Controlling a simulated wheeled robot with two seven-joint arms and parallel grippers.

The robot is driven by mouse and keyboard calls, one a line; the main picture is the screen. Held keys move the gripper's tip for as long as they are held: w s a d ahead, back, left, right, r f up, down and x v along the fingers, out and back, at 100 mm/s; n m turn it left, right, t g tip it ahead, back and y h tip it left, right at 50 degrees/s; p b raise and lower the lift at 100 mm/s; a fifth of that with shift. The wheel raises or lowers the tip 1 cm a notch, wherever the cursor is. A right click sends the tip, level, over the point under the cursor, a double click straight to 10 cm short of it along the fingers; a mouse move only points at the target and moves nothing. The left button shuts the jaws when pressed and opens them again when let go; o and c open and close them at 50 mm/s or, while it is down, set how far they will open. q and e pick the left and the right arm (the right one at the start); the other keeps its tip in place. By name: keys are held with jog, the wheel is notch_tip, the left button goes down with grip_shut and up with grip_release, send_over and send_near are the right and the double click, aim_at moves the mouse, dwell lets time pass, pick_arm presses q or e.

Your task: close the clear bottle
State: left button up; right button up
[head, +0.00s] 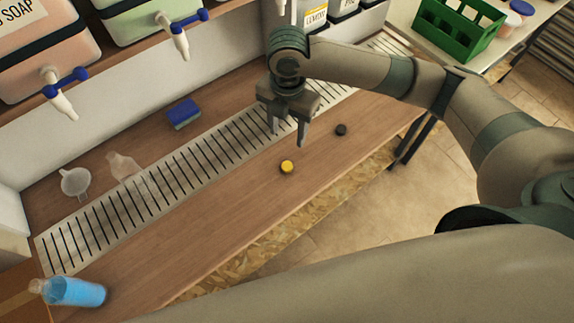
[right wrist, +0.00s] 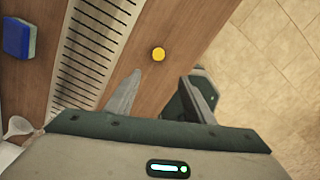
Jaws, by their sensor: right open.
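The clear bottle (head: 124,168) is see-through and has no visible cap. It stands on the slotted drain strip in the head view, left of my right gripper (head: 288,137). A yellow cap (head: 287,167) and a black cap (head: 341,130) lie on the wooden counter. My right gripper is open and empty above the strip's front edge, near the yellow cap but apart from it. In the right wrist view, the yellow cap (right wrist: 158,54) shows beyond the gap between the fingertips (right wrist: 163,76). The black cap does not show there. My left gripper is out of view.
A funnel (head: 75,182) and a blue sponge (head: 184,113) are behind the drain strip (head: 208,155). A bottle of blue liquid (head: 76,292) is at the lower left. Drums with taps line the back. A green crate (head: 459,29) is at upper right. The front counter is mostly clear.

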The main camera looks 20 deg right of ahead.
jog(key=p, duration=0.3)
send_over(287, 166)
jog(key=f, duration=1.1)
jog(key=shift+s, duration=0.35)
jog(key=shift+f, duration=0.55)
jog(key=shift+f, duration=0.1)
jog(key=shift+w+f, duration=0.1)
jog(key=shift+f, duration=0.1)
jog(key=f, duration=0.1)
jog(key=f+p, duration=0.2)
jog(key=shift+w+f, duration=0.25)
jog(key=shift+f, duration=0.55)
jog(key=c, duration=1.1)
